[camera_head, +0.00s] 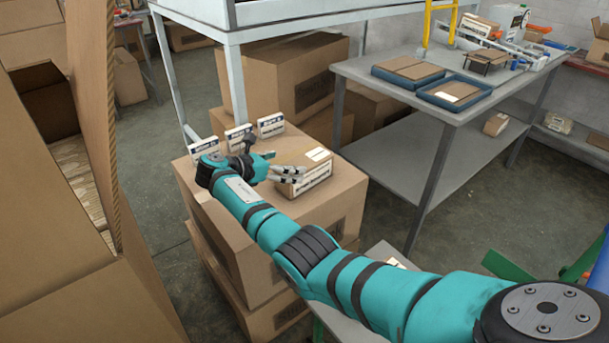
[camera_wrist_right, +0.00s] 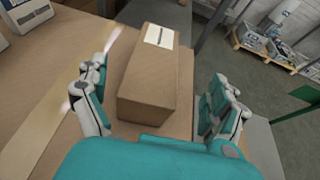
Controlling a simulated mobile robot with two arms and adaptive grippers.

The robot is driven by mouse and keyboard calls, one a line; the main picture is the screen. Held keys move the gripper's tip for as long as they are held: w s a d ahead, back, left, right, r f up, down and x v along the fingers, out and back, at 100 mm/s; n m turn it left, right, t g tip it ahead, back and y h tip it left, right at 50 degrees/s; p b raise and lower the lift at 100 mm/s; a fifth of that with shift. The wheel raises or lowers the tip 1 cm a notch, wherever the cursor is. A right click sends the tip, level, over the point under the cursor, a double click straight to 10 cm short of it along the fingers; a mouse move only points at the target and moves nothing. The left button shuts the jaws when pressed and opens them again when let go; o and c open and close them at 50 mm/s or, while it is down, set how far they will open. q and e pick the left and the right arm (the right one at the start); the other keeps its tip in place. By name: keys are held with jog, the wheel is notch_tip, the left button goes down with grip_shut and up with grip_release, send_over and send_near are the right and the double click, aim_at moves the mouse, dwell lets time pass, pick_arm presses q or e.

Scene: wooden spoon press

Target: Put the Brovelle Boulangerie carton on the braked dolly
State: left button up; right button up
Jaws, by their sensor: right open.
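A small brown carton (camera_head: 312,178) with a white label on top and dark print on its side sits on a large cardboard box (camera_head: 343,205). The print is too small to read. My right gripper (camera_head: 276,168) is open at the carton's near left end. In the right wrist view, the carton (camera_wrist_right: 150,85) lies between the spread fingers of the right gripper (camera_wrist_right: 158,82), with a gap on each side. My left gripper is not in view. I cannot make out a braked dolly in either view.
Several white cards (camera_head: 238,136) stand along the back edge of the large box. A grey table (camera_head: 400,108) with blue trays (camera_head: 455,92) stands at the right. A tall open cardboard box (camera_head: 60,270) fills the left side. Grey floor (camera_head: 395,195) shows between them.

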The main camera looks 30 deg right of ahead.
aim_at(304, 161)
jog(key=shift+b+x, duration=0.3)
jog(key=shift+x, duration=1.2)
jog(key=b+x, duration=0.2)
jog(key=x, duration=0.1)
jog(key=shift+w+a+f, duration=0.1)
jog(key=shift+w+f, duration=0.1)
jog(key=shift+w, duration=0.1)
jog(key=shift+d+f, duration=0.1)
jog(key=shift+d, duration=0.4)
jog(key=shift+w+d+f, duration=0.1)
jog(key=shift+w+d, duration=0.05)
jog(key=shift+d, duration=0.2)
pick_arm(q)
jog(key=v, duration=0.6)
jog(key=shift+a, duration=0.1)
pick_arm(e)
jog(key=c, duration=1.3)
jog(key=shift+c, duration=0.8)
